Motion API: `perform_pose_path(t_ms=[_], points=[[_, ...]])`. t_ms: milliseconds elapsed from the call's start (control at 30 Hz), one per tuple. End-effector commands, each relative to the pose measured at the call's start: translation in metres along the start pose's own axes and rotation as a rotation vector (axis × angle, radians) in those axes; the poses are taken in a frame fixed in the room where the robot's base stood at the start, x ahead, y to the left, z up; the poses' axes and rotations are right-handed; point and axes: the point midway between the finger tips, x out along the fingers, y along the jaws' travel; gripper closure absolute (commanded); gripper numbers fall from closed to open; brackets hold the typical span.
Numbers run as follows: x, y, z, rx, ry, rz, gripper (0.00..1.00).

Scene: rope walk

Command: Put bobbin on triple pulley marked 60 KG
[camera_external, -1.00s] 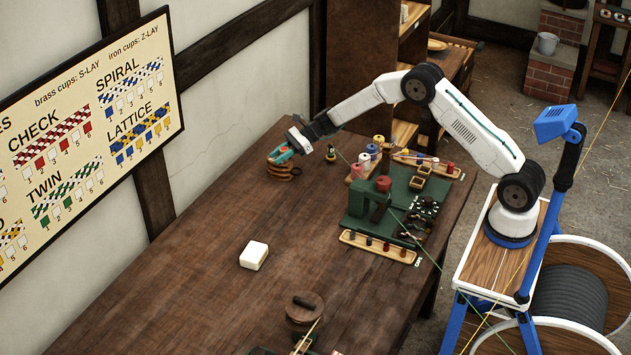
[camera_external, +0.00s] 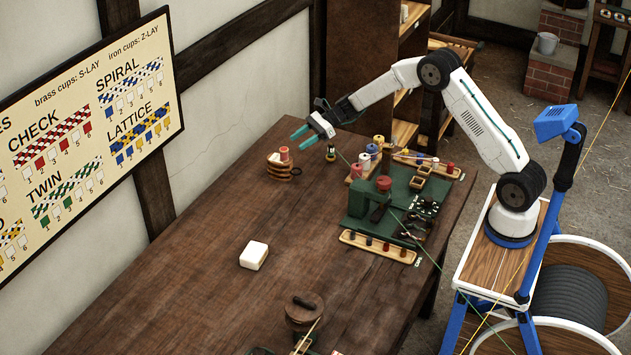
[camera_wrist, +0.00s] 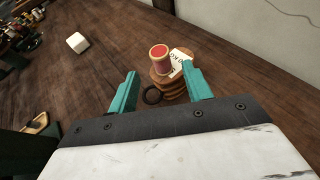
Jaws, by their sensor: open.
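A red bobbin with pale wooden ends (camera_wrist: 159,56) stands upright on top of the wooden triple pulley (camera_wrist: 172,88), beside a white tag with dark lettering (camera_wrist: 180,60). The lettering is too small to read surely. In the external view the bobbin (camera_external: 284,153) rests on the stacked pulley (camera_external: 281,172) at the far end of the table. My gripper (camera_external: 298,135) is open and empty, above and to the right of the bobbin, apart from it. In the wrist view its teal fingers (camera_wrist: 160,92) are spread, with the bobbin beyond them.
A green machine (camera_external: 375,201) with several bobbins around it stands right of the pulley. A white block (camera_external: 254,255) lies mid-table, with a round wooden piece (camera_external: 304,310) in front. The left-middle tabletop is clear.

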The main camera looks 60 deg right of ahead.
Motion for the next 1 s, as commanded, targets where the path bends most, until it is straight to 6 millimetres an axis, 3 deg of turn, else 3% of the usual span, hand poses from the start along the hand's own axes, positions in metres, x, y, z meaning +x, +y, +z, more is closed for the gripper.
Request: perform_pose_path(t_ms=[133, 367, 467, 533, 667, 800, 1000], points=[[-0.019, -0.001, 0.0, 0.0, -0.001, -0.001, 0.5], [-0.026, 0.0, 0.001, -0.002, 0.0, 0.001, 0.5], [-0.029, 0.009, 0.011, -0.037, 0.01, 0.015, 0.5], [-0.035, 0.025, 0.027, -0.1, 0.03, 0.043, 0.5], [-0.057, 0.079, 0.069, -0.303, 0.097, 0.135, 0.5], [-0.091, 0.154, 0.105, -0.568, 0.184, 0.263, 0.5], [-0.149, 0.257, 0.127, -0.935, 0.303, 0.449, 0.5]])
